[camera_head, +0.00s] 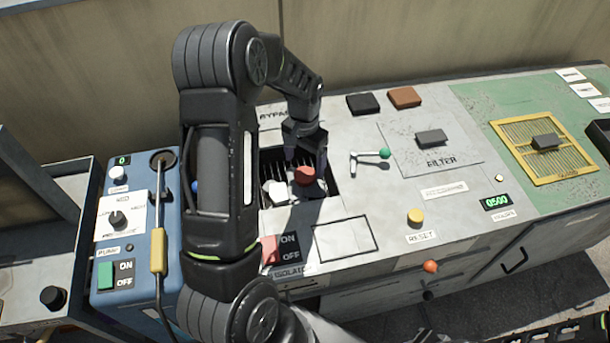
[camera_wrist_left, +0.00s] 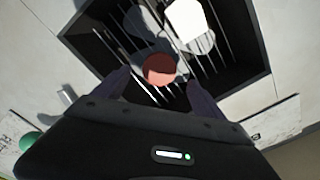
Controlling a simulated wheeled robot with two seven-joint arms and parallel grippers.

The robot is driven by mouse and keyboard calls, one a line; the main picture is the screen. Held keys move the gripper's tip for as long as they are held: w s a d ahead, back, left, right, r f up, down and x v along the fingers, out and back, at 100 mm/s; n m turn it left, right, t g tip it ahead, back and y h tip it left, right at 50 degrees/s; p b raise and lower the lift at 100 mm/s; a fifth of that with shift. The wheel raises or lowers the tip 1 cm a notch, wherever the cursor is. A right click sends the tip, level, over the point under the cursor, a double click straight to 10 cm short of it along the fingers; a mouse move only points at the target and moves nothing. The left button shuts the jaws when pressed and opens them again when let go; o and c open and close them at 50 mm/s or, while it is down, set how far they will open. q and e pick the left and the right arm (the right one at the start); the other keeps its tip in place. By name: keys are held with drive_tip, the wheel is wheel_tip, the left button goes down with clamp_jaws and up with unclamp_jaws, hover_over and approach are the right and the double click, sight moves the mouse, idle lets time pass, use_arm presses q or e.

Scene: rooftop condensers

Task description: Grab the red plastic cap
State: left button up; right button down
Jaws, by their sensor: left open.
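The red plastic cap (camera_head: 305,175) sits in the dark recessed opening of the panel, near its right side. It also shows in the left wrist view (camera_wrist_left: 159,69), round and red, between and just beyond the fingers. My left gripper (camera_head: 307,165) is open above the opening, with its fingers pointing down around the cap. I cannot tell whether the fingers touch it. In the left wrist view, my left gripper (camera_wrist_left: 160,85) has a finger on each side of the cap with nothing clamped.
White pieces (camera_head: 275,191) lie in the slatted opening (camera_head: 335,187) beside the cap. A lever with a green knob (camera_head: 385,153) stands right of the opening. The red isolator switch (camera_head: 269,250) is in front. Dark and brown blocks (camera_head: 404,97) lie behind.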

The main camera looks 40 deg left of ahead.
sight(305, 174)
use_arm(q)
wheel_tip(305, 174, down, 5)
drive_tip(key=shift+r+p, duration=0.15)
drive_tip(key=shift+p, duration=0.15)
drive_tip(key=shift+c, duration=0.3)
drive_tip(key=c, duration=1.3)
